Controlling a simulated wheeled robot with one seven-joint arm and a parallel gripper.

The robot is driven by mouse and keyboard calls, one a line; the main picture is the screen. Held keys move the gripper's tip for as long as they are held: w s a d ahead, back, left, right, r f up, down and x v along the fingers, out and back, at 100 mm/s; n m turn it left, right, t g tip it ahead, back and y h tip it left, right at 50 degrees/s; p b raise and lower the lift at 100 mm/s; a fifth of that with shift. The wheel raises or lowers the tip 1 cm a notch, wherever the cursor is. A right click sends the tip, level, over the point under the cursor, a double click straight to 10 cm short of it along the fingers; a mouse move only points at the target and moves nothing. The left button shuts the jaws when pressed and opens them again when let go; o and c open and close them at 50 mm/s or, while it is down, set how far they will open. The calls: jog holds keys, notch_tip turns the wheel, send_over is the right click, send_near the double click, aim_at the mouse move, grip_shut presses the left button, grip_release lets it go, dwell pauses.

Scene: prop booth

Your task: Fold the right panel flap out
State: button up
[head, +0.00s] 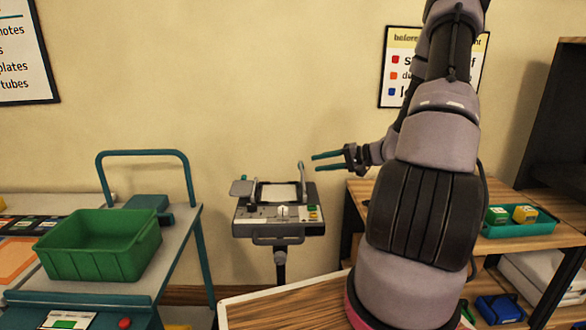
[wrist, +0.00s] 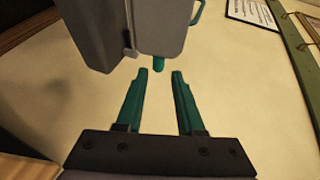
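The grey panel (head: 280,213) stands on a post in the middle of the head view, with a light screen, knobs and small coloured buttons. Its left flap (head: 241,188) lies out to the side. The right flap (head: 302,178) stands upright, almost edge-on, with teal at its top. My gripper (head: 315,162) is just right of that flap, its teal fingers pointing left. In the wrist view the fingers (wrist: 160,73) are apart and empty. A short teal tab (wrist: 158,63) on a grey slab lies just ahead, between the fingertip lines; I cannot tell any contact.
A teal-railed cart (head: 190,222) with a green bin (head: 100,245) stands left of the panel. A wooden shelf (head: 352,188) with a teal tray (head: 520,225) is on the right, behind my arm. A wooden top (head: 290,305) lies in front.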

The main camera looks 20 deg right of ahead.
jog(key=shift+t, duration=0.3)
jog(key=x, duration=1)
jog(key=shift+w+a+f, duration=0.1)
jog(key=shift+w+f, duration=0.2)
jog(key=shift+f, duration=0.05)
grip_shut()
dwell(0.7)
